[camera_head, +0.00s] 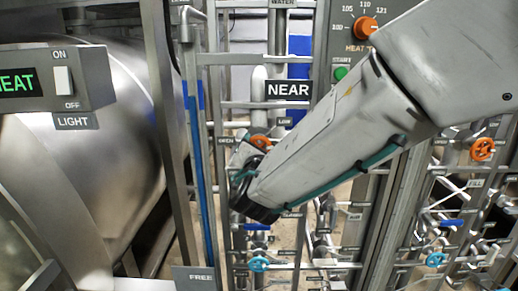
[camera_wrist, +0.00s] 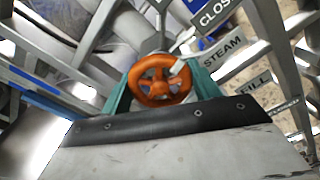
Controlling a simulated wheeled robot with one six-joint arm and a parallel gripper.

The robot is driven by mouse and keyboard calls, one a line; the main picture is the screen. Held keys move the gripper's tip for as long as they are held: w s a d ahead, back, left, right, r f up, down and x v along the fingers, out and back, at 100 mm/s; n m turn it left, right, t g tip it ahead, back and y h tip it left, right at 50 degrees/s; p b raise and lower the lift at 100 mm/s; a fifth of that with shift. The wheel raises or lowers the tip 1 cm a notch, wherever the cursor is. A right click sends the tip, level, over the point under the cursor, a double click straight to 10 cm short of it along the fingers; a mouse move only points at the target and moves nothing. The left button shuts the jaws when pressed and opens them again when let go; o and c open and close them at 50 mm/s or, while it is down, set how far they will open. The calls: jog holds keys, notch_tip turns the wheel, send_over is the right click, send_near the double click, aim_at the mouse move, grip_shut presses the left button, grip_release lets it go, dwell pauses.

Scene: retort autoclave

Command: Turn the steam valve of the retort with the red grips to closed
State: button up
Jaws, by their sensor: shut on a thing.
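An orange handwheel valve (camera_wrist: 160,82) sits between the two teal fingers of my gripper (camera_wrist: 163,90) in the wrist view. The fingers are shut on the wheel, one at each side. A white mark shows on the wheel's upper right rim. A STEAM label (camera_wrist: 222,53) and a partly cut-off CLOSE label (camera_wrist: 215,17) lie to the right of the wheel. In the head view the orange wheel (camera_head: 261,141) shows just above my gripper (camera_head: 247,168), partly hidden by the arm. Red grips are not discernible in either view.
A large steel retort vessel (camera_head: 95,130) fills the left, with a HEAT and LIGHT panel (camera_head: 62,80) before it. Another orange wheel (camera_head: 482,149) and blue wheels (camera_head: 258,264) sit among crowded pipes.

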jog(key=shift+m, duration=1)
jog(key=o, duration=1)
jog(key=shift+c, duration=0.2)
jog(key=shift+s, duration=0.1)
jog(key=s, duration=0.7)
jog(key=shift+s+a, duration=0.15)
jog(key=shift+s, duration=0.15)
